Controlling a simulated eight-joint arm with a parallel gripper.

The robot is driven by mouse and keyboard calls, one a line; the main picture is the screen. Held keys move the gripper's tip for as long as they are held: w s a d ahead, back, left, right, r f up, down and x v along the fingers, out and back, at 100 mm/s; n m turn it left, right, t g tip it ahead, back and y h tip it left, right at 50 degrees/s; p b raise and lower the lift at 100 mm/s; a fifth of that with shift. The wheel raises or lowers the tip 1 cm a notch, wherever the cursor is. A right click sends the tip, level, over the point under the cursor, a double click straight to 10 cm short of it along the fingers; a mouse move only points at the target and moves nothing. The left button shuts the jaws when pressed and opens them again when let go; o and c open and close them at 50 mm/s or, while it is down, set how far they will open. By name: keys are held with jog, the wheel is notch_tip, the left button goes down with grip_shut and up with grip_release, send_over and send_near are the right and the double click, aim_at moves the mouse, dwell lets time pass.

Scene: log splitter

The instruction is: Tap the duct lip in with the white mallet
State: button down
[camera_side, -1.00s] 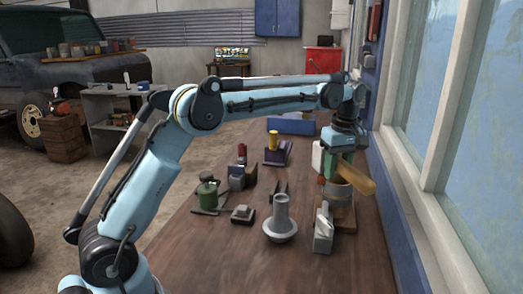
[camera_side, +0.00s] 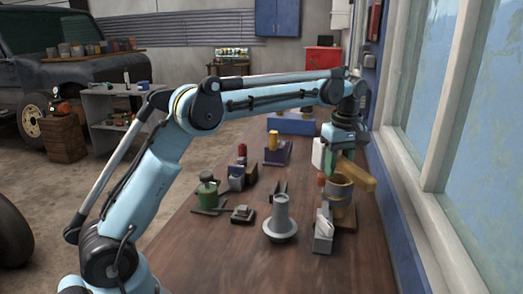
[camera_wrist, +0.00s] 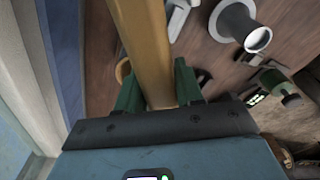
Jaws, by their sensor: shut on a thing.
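My gripper (camera_side: 338,160) is over the right side of the bench, its green fingers shut on the mallet's yellow-brown wooden handle (camera_side: 357,174). The wrist view shows the handle (camera_wrist: 147,45) between the two green fingers (camera_wrist: 158,92). A white block (camera_side: 318,153), apparently the mallet's head, shows at the left of the fingers. Below the handle, a tan round collar (camera_side: 339,192), apparently the duct, stands on a wooden block (camera_side: 346,217). The handle hides part of its top, so I cannot tell how its lip sits. Part of its rim (camera_wrist: 121,70) shows in the wrist view.
A green canister (camera_side: 207,190) and small dark parts are to the left. The window wall closes off the right side. The bench's front is clear.

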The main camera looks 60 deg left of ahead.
jog(key=shift+r, duration=0.45)
jog(key=shift+f, duration=0.75)
dwell(0.5)
jog(key=shift+r, duration=0.55)
jog(key=shift+f, duration=0.65)
dwell(0.6)
